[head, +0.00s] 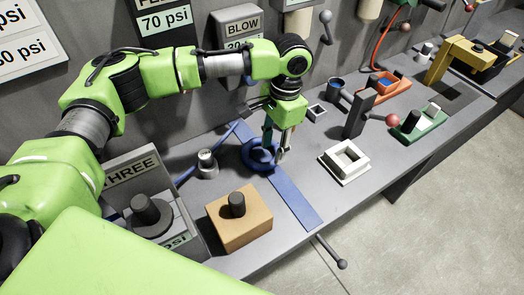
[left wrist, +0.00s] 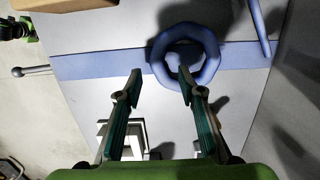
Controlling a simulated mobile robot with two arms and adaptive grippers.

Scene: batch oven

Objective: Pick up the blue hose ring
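The blue hose ring (head: 256,166) lies on the grey bench at a blue strip (head: 292,197). It also shows in the left wrist view (left wrist: 212,52), across that strip. My left gripper (head: 275,150) points down at the ring's right side in the head view. In the left wrist view the fingers of my left gripper (left wrist: 160,73) are apart with nothing held between them. One fingertip overlaps the ring's opening and the other is outside its rim. I cannot tell whether they touch the ring. My right gripper is not in view.
An orange-brown block (head: 239,222) with a black knob stands left of the strip. A white square frame (head: 345,173) lies to the right. A dark post with a red-ball lever (head: 357,117) stands behind it. A black-ball lever (head: 340,263) sticks out at the front edge.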

